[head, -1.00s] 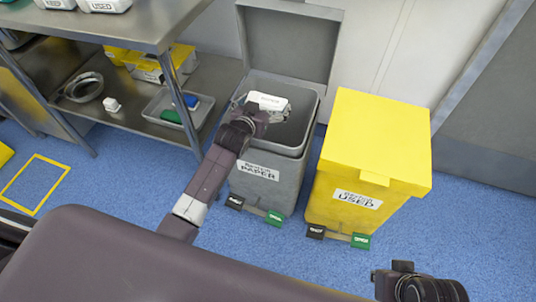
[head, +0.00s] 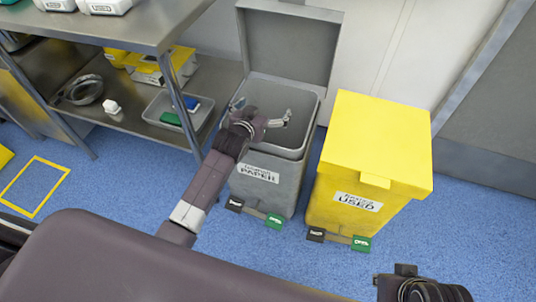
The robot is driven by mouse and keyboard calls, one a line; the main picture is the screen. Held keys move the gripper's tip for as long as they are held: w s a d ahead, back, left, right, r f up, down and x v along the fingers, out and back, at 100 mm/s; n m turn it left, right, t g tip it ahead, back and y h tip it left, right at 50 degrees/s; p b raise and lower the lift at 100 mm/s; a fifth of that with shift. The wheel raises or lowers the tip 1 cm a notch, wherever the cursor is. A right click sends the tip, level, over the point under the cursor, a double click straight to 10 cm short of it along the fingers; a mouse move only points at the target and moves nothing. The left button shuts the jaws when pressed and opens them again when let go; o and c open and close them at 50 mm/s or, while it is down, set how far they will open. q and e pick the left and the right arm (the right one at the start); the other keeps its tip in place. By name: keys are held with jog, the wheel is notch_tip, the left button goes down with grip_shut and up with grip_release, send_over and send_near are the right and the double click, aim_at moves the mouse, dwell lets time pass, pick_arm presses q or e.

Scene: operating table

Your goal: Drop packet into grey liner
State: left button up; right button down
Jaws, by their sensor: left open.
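The grey bin labelled PAPER (head: 262,190) stands on the blue floor with its lid (head: 290,40) raised. Its grey liner (head: 308,98) shows inside the open top. My left gripper (head: 264,108) is over the bin's opening with its fingers spread and nothing between them. The white packet is not visible now. The bottom of the liner is hidden by my gripper and the front wall. My right arm shows only in part at the lower right edge, and its fingers are out of view.
A yellow bin labelled USED (head: 366,160) stands shut to the right of the grey bin. A steel table (head: 130,28) with a lower shelf stands at left, holding boxes and a tray (head: 152,110). Pedals (head: 274,220) are at the bins' bases. Blue floor is clear in front.

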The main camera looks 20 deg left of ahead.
pick_arm(q)
jog(key=v, duration=1.1)
jog(key=shift+s, duration=0.1)
